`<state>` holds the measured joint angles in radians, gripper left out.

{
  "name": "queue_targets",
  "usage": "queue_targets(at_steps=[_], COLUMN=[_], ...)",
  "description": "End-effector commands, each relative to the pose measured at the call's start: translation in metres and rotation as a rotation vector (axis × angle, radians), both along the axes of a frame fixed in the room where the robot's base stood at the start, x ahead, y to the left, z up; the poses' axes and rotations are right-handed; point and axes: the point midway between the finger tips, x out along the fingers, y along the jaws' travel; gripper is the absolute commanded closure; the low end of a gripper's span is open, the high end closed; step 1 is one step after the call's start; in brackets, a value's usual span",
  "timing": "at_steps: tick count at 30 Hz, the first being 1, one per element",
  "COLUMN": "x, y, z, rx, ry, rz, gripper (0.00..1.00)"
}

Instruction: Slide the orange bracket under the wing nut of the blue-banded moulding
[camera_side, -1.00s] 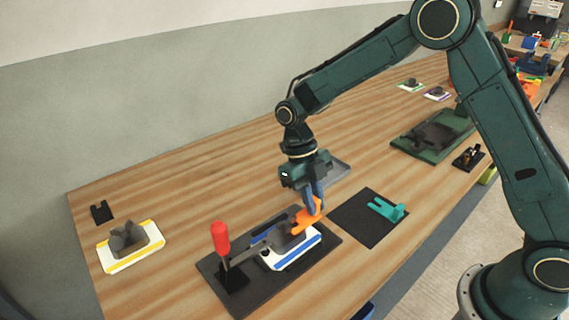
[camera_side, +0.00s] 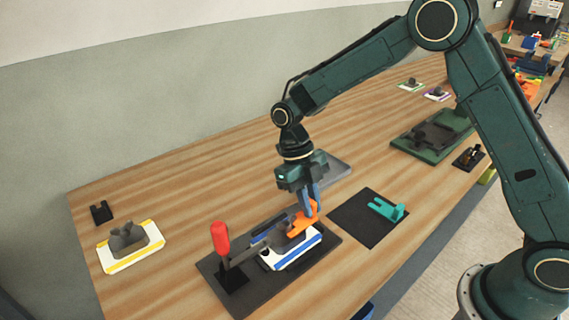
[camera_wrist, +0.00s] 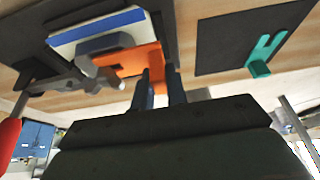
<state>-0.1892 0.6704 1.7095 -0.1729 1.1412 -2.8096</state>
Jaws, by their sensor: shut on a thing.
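The blue-banded moulding (camera_side: 297,254) sits on a dark base plate (camera_side: 225,285); its white and blue edge also shows in the wrist view (camera_wrist: 97,32). The orange bracket (camera_side: 301,224) is at the top of the moulding, over its far end. In the wrist view the bracket (camera_wrist: 140,62) lies beside the moulding's grey raised part and a grey metal arm with a bolt-like end. My gripper (camera_side: 312,205) is shut on the bracket's upright end; its fingers also show in the wrist view (camera_wrist: 160,85). I cannot clearly make out the wing nut.
A red-handled clamp (camera_side: 221,240) stands on the base plate's left. A teal bracket (camera_side: 386,209) lies on a dark mat (camera_side: 352,222) to the right. A yellow-banded moulding (camera_side: 130,258) sits at left. Bare wood lies between them at the back.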

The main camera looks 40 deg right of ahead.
Motion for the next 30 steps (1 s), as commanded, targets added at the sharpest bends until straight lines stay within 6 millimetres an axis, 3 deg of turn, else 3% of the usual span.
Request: queue_targets(at_steps=[30], x=[0.000], y=[0.010], z=[-0.001], rx=[0.000], ry=[0.000], rz=[0.001], gripper=[1.00])
